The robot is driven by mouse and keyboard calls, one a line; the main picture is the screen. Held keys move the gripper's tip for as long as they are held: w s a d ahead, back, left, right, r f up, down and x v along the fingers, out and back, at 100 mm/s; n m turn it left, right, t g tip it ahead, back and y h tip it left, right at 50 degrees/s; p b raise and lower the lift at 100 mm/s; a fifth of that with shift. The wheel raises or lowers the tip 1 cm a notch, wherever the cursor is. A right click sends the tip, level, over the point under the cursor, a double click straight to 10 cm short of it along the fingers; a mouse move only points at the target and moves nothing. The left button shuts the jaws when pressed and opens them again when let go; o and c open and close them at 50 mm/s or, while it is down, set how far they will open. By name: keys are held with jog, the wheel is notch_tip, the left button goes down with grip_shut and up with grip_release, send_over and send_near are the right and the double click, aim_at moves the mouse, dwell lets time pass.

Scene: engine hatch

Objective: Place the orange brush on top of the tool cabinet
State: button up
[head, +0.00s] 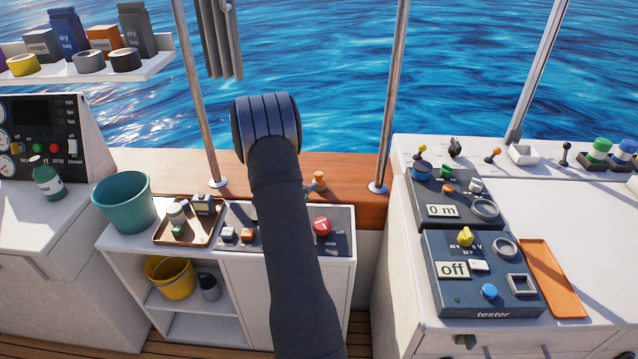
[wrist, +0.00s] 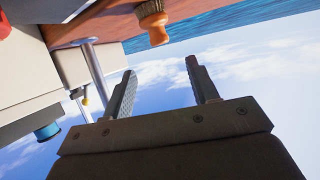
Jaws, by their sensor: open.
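The orange brush (wrist: 157,32) shows at the top of the wrist view, with tan bristles and an orange handle, by the wooden ledge. An orange piece (head: 319,179) on that ledge, just right of my arm in the head view, looks like the same brush, partly hidden. My gripper (wrist: 161,67) is open, with nothing between its fingers. The brush lies beyond the fingertips, apart from them. In the head view my own arm hides the fingers. No cabinet is labelled as the tool cabinet; a white cabinet (head: 115,250) stands in the middle and another (head: 390,300) at the right.
The middle cabinet top carries a teal bucket (head: 124,200), a brown tray (head: 180,238) and a switch panel (head: 338,243). The right one holds a tester box (head: 470,300), an orange tray (head: 549,275) and a broad bare area. Metal posts (head: 391,100) rise from the ledge.

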aim_at(317, 175)
jog(key=x, duration=1.2)
jog(key=shift+w+d+f, duration=0.15)
jog(key=shift+w+d, duration=0.05)
jog(key=shift+w, duration=0.1)
jog(key=c, duration=1.2)
jog(key=shift+o, duration=0.2)
